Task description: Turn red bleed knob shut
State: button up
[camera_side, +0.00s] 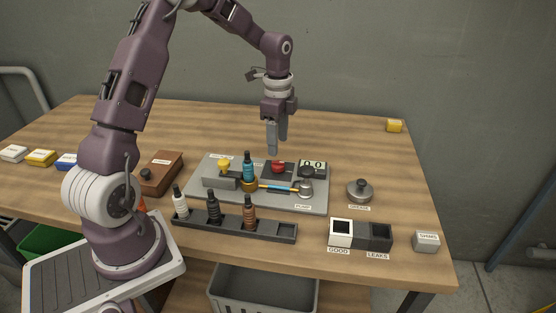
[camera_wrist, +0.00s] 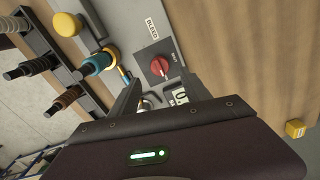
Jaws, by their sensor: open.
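The red bleed knob (camera_side: 278,167) sits on a dark square plate on the grey pump board (camera_side: 316,206). In the wrist view the knob (camera_wrist: 159,66) shows a pale line across its top, beside a label reading BLEED (camera_wrist: 152,29) and a smaller word on the plate. I cannot tell its exact setting. My gripper (camera_side: 277,152) hangs pointing down just above the knob, apart from it. It is open with nothing between its fingers. In the wrist view the fingers are partly cut off by the gripper body.
A bottle rack (camera_side: 283,232) stands in front.

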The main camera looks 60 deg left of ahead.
aim_at(278, 162)
notch_tip(278, 162, down, 7)
grip_shut()
dwell(0.4)
